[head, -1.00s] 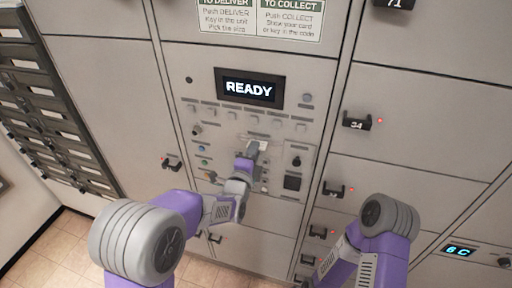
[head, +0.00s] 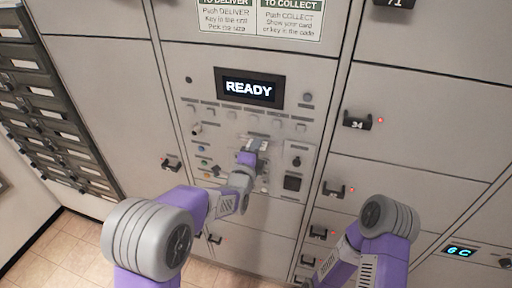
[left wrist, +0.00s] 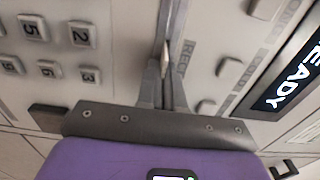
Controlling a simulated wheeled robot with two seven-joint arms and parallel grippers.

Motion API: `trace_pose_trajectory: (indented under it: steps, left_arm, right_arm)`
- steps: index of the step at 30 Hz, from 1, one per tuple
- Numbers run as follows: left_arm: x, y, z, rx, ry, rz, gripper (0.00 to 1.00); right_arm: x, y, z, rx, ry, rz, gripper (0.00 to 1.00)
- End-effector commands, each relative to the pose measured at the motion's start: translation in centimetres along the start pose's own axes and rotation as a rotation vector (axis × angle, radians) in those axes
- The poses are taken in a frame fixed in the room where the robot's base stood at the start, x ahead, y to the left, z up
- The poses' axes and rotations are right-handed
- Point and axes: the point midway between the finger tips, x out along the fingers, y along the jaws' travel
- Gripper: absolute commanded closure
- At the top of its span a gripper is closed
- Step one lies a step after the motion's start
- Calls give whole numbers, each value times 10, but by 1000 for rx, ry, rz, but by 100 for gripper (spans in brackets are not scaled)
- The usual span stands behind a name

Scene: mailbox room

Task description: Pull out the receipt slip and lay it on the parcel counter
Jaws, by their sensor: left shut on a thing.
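My left gripper (head: 254,147) is at the middle of the control panel (head: 222,150), just below the READY display. In the left wrist view its two fingers (left wrist: 166,68) are closed together on the thin pale receipt slip (left wrist: 167,45), seen almost edge-on. The slip is at the panel face; how much of it is out of its slot cannot be told. In the head view the gripper mostly hides the slip. My right gripper is out of view; only part of the right arm shows at lower right. I cannot see the parcel counter.
The READY display (head: 249,88) is above the gripper. Number keys (left wrist: 80,34) and other buttons surround it. Locker doors with small dark handles (head: 357,121) stand to the right. A rack of dark mail slots (head: 50,125) is at the left, above a tiled floor (head: 45,240).

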Motion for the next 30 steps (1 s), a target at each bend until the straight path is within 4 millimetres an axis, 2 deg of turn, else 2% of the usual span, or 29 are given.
trace_pose_trajectory:
  steps: [5, 30]
  left_arm:
    - [-3, 0, 0, 0, 0, 0, 100]
    - [-53, 0, 0, -1, 0, 0, 100]
  right_arm:
    - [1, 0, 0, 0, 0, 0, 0]
    - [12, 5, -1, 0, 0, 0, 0]
